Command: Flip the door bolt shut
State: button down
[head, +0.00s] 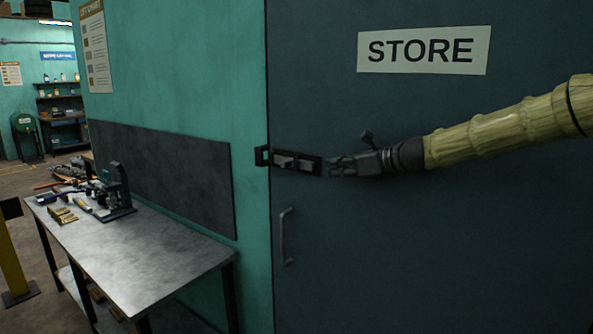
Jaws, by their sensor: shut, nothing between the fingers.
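The dark grey door (430,240) fills the right side of the head view. The black door bolt (297,163) is mounted near the door's left edge, with lighter grey pieces on its plate. A black keeper (262,156) sits on the green frame just left of the door edge. Whether the bolt's bar reaches into the keeper is too small to tell. My gripper (332,166) is shut and empty, pointing left, its fingertips close to the right end of the bolt. I cannot tell whether they touch it.
A pull handle (286,237) is on the door below the bolt. A STORE sign (424,50) is above. A metal workbench (150,255) with tools and a small machine (113,190) stands along the green wall at left. A yellow post (12,255) stands at far left.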

jog(key=shift+a+f, duration=0.1)
jog(key=p, duration=0.4)
send_near(286, 166)
jog(key=w+a+f, duration=0.2)
jog(key=a+f, duration=0.1)
jog(key=shift+w+a+f, duration=0.1)
jog(key=shift+w+a, duration=0.15)
jog(key=shift+w, duration=0.15)
jog(key=shift+w+a, duration=0.4)
jog(key=shift+a, duration=0.15)
jog(key=w+a+p, duration=0.1)
jog(key=a, duration=0.1)
jog(key=w+a+p, duration=0.1)
jog(key=w+a, duration=0.1)
jog(key=shift+w+a, duration=0.2)
jog(key=shift+a, duration=0.05)
jog(key=shift+s, duration=0.1)
